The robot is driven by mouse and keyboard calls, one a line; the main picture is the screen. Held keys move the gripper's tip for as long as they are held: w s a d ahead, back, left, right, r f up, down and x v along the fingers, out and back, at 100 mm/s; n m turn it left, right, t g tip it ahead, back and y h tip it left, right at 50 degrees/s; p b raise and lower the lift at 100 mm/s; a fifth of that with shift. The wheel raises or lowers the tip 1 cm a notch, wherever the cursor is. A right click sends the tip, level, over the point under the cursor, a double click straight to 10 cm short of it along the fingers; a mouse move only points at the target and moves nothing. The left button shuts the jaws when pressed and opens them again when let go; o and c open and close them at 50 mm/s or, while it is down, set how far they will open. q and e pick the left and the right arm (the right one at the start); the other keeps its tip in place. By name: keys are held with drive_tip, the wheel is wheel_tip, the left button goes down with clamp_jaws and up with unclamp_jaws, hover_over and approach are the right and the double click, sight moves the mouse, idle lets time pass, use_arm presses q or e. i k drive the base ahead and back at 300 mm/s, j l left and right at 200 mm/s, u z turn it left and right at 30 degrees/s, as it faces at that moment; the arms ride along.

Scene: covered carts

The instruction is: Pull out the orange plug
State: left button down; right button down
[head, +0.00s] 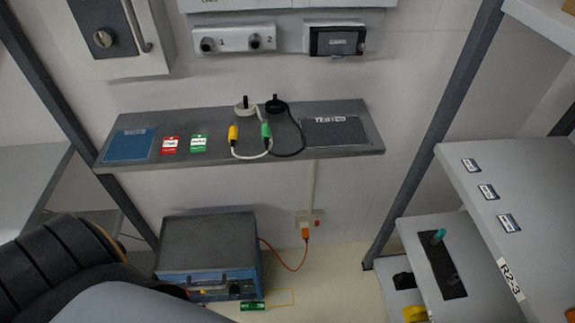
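The orange plug (305,234) sits in a white wall socket (310,219) low on the back wall, under the shelf. An orange cable (291,268) runs from it down and left to a blue and grey box (207,255) on the floor. A dark arm link of mine fills the lower left and overlaps the box's left side. Neither of my grippers shows in the head view.
A grey shelf (225,150) above the socket holds cards, yellow and green plugs with cables, and a dark panel. Slanted posts stand left and right. Grey carts (530,215) are at the right.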

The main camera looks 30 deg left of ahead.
sight(305, 236)
drive_tip(key=u, duration=0.8)
